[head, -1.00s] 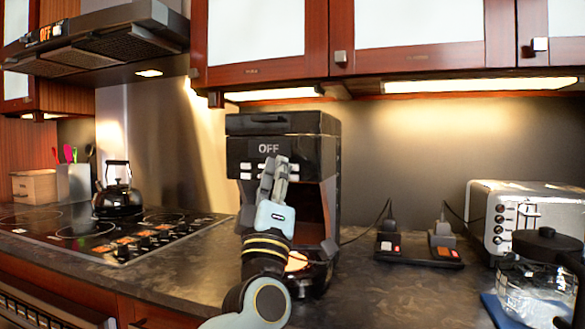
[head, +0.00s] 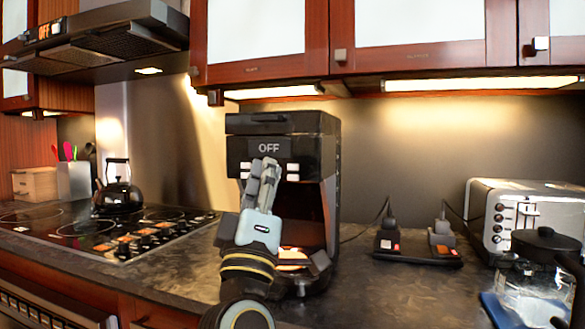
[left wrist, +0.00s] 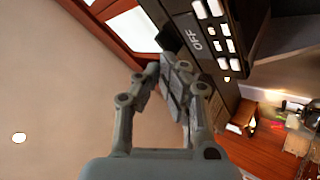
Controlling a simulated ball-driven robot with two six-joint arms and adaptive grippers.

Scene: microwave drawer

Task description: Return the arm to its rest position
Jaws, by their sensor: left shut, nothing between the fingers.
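My left gripper (head: 266,172) is shut and empty, pointing up in front of the black coffee machine (head: 312,124). The machine's panel reads "OFF" and has white buttons on both sides of the gripper. In the left wrist view my gripper (left wrist: 178,75) shows with its fingers together, and the coffee machine's panel (left wrist: 198,47) lies beyond them to the upper right. The fingertips cover part of the panel's lower edge in the head view. I cannot tell whether they touch it. My right gripper is in neither view.
A stove (head: 105,237) with a black kettle (head: 118,192) is at the left. A power strip (head: 418,256), a toaster (head: 540,212) and a glass pot (head: 535,292) stand on the counter at the right. Cabinets (head: 420,58) hang above. The counter right of the machine has free room.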

